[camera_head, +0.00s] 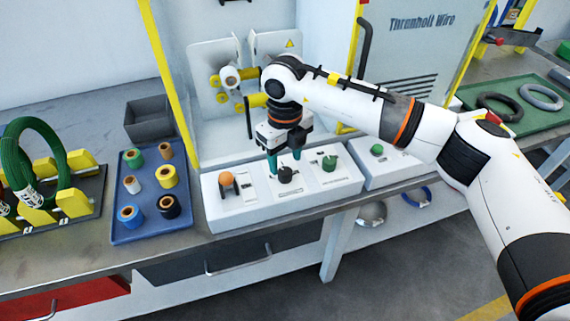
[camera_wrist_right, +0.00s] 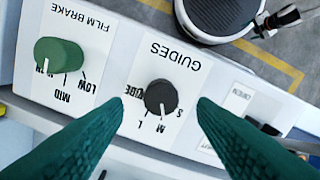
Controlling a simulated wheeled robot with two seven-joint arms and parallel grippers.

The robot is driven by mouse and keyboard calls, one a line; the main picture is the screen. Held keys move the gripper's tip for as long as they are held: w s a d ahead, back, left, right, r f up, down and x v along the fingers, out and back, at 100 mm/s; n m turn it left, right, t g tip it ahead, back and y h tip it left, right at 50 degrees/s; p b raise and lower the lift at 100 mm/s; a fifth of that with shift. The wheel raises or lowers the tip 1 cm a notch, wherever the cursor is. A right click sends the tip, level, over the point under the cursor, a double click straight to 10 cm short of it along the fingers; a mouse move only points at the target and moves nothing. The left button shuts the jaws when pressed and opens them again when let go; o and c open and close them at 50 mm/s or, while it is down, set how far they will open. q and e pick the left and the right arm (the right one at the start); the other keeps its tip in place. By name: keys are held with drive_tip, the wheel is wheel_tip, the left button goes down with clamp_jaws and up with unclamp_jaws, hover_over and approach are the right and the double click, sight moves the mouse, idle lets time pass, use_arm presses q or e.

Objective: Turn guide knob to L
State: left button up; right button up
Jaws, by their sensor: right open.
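The black guide knob (camera_head: 285,175) sits on the white control panel between an orange knob and a green knob. In the right wrist view the guide knob (camera_wrist_right: 161,95) is under an upside-down "GUIDES" label, with S, M and L marks around it. Its white pointer line appears to face the M mark. My right gripper (camera_head: 284,160) is open, with its two green fingers pointing down at the guide knob, one on either side. In the right wrist view a gap shows between each fingertip and the knob. My left gripper is out of view.
The green film brake knob (camera_wrist_right: 59,60) is close beside the guide knob. The orange-topped control (camera_head: 227,179) is on the other side. A blue tray (camera_head: 148,220) of spools stands left of the panel; another green knob (camera_head: 376,149) is to the right.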

sight(285, 171)
wheel_tip(285, 171, down, 2)
drive_tip(key=shift+f, duration=0.2)
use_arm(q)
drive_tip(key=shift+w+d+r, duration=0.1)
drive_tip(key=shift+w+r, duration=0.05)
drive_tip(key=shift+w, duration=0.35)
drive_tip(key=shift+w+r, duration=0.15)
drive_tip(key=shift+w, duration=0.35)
use_arm(e)
drive_tip(key=shift+f, duration=0.65)
drive_tip(key=c, duration=1)
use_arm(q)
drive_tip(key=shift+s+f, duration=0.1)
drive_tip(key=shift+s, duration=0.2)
use_arm(e)
drive_tip(key=m+b, duration=0.1)
drive_tip(key=m, duration=0.2)
use_arm(q)
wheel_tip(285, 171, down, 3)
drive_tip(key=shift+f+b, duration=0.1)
drive_tip(key=shift+b, duration=0.9)
use_arm(e)
drive_tip(key=m, duration=0.5)
drive_tip(key=shift+r+m, duration=0.1)
drive_tip(key=shift+m, duration=0.2)
